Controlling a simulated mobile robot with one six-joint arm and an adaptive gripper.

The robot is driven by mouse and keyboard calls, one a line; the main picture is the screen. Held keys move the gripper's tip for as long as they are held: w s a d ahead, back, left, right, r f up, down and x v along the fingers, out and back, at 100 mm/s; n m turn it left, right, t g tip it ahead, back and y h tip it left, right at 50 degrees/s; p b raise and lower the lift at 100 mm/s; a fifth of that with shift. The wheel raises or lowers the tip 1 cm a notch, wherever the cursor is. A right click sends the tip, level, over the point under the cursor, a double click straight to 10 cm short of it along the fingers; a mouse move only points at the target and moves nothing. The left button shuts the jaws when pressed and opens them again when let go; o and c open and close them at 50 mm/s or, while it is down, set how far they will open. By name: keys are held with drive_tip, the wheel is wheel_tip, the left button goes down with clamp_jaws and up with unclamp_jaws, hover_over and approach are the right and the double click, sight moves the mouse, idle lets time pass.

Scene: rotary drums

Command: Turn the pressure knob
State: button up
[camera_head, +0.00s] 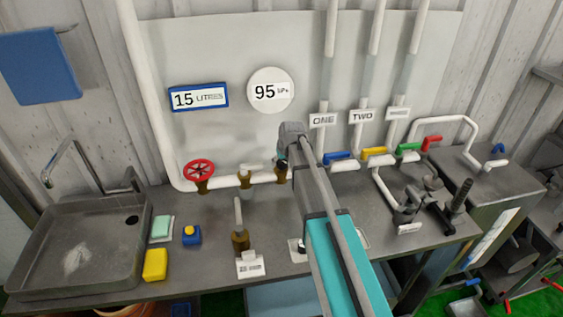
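My arm reaches up from the bottom middle, and my gripper (282,163) is at the pipe along the back of the bench. Its fingers are small, dark and partly hidden by my wrist, so their opening cannot be made out. A brown fitting (282,176) on the white pipe is just below the fingers; I cannot tell whether they touch. No knob is clearly labelled as pressure. A round white gauge (271,90) on the panel reads 95, seemingly kPa. A red handwheel (199,172) is on the pipe at left, with another brown fitting (245,178) between.
A sink (70,285) fills the bench's left end. A green-white sponge (161,228), yellow block (155,265), blue-yellow item (191,235) and upright brown-based handle (240,240) stand nearby. Blue (338,157), yellow (374,152), green (408,148) and red (431,142) valve handles are to the right.

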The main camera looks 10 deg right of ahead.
drive_tip(key=c, duration=0.6)
drive_tip(key=shift+m, duration=0.3)
drive_tip(key=shift+m+h, duration=0.4)
drive_tip(key=shift+m, duration=0.4)
drive_tip(key=o, duration=1.1)
drive_tip(key=shift+o, duration=0.2)
drive_tip(key=shift+n, duration=0.5)
